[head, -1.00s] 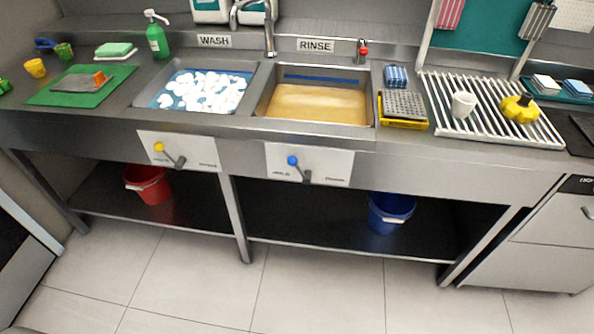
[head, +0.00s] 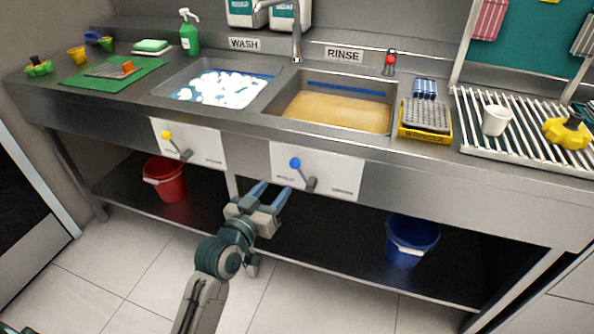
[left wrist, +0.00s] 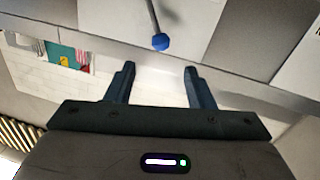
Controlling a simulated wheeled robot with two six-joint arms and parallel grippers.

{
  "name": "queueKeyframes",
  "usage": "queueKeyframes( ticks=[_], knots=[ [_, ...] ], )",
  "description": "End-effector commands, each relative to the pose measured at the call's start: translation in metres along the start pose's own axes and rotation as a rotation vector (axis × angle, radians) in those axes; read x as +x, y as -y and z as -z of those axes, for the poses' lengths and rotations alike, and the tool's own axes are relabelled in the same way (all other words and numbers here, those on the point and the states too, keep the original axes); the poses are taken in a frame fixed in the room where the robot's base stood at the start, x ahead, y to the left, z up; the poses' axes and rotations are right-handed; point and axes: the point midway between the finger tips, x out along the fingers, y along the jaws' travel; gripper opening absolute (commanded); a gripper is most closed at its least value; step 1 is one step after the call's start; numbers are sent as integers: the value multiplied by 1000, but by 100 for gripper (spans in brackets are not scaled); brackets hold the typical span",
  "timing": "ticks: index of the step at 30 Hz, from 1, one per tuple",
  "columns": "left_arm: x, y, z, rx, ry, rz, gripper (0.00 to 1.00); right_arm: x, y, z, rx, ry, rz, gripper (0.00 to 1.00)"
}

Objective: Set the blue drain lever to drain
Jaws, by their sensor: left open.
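The blue-knobbed drain lever (head: 295,163) is on a white plate (head: 340,175) on the front panel below the RINSE basin (head: 335,110). Its arm tilts up and left from a grey pivot, toward the left-hand label. My left gripper (head: 274,188) is open and empty, just below and left of the knob. In the left wrist view the blue knob (left wrist: 160,42) lies just beyond the fingertips, centred between the two fingers of my gripper (left wrist: 160,70), and apart from them. The basin holds brownish liquid. My right gripper is not in view.
A yellow-knobbed lever (head: 167,135) is on a similar plate to the left, under the WASH basin. A red bucket (head: 165,178) and a blue bucket (head: 410,240) stand on the dark lower shelf. The counter edge overhangs the panel. The floor in front is clear.

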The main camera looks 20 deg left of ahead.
Motion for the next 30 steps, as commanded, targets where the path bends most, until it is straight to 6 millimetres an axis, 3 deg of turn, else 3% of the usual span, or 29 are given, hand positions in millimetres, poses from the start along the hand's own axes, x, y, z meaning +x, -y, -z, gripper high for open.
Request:
queueKeyframes(
  ticks=[15,21,30],
  knots=[
    [87,0,0,-1,2,1,48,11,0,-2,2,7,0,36],
    [102,0,-1,0,2,1,48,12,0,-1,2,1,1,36],
    [104,0,-1,0,2,1,46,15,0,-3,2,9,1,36]
  ],
)
